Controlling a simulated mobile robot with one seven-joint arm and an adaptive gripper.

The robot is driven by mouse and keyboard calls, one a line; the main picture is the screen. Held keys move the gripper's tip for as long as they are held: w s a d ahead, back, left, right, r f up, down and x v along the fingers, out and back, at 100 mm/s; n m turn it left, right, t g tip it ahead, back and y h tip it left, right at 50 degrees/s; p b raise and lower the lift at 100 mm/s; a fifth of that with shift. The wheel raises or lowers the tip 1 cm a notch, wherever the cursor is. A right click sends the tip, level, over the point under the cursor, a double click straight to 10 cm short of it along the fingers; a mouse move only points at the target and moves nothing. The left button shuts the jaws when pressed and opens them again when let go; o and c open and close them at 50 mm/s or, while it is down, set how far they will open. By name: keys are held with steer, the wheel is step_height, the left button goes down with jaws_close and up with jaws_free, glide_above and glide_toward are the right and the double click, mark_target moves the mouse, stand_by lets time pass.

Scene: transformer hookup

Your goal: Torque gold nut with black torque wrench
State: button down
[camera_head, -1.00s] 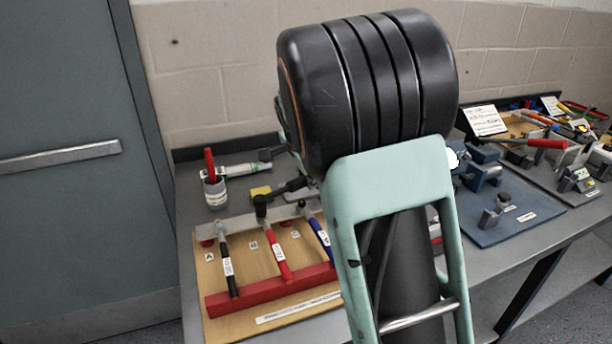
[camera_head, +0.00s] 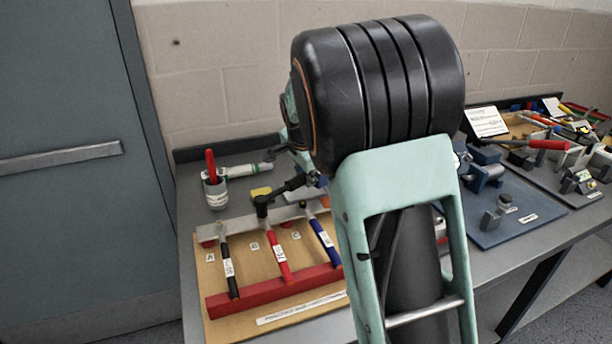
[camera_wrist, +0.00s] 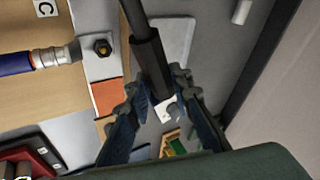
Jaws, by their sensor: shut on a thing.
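My gripper (camera_wrist: 158,92) is shut on the black torque wrench (camera_wrist: 149,58), around its dark handle. In the head view the black wrench (camera_head: 284,193) reaches left and down from my gripper. Its head is at the upper end of the red cable (camera_head: 278,257), seemingly over the fastener there, which is hidden. In the wrist view the wrench's head is out of frame at the top. A gold-coloured nut (camera_wrist: 102,47) on a dark bolt shows at the end of the blue cable (camera_wrist: 25,62), beside label C, left of the wrench.
The wooden board (camera_head: 245,294) carries black, red and blue cables, a grey bar and a red rail (camera_head: 262,290). Blue fixtures (camera_head: 485,176) stand right. My arm hides the middle.

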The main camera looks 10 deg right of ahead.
steer(key=shift+r, duration=0.25)
steer(key=shift+r+p, duration=1.5)
steer(key=shift+r, duration=0.6)
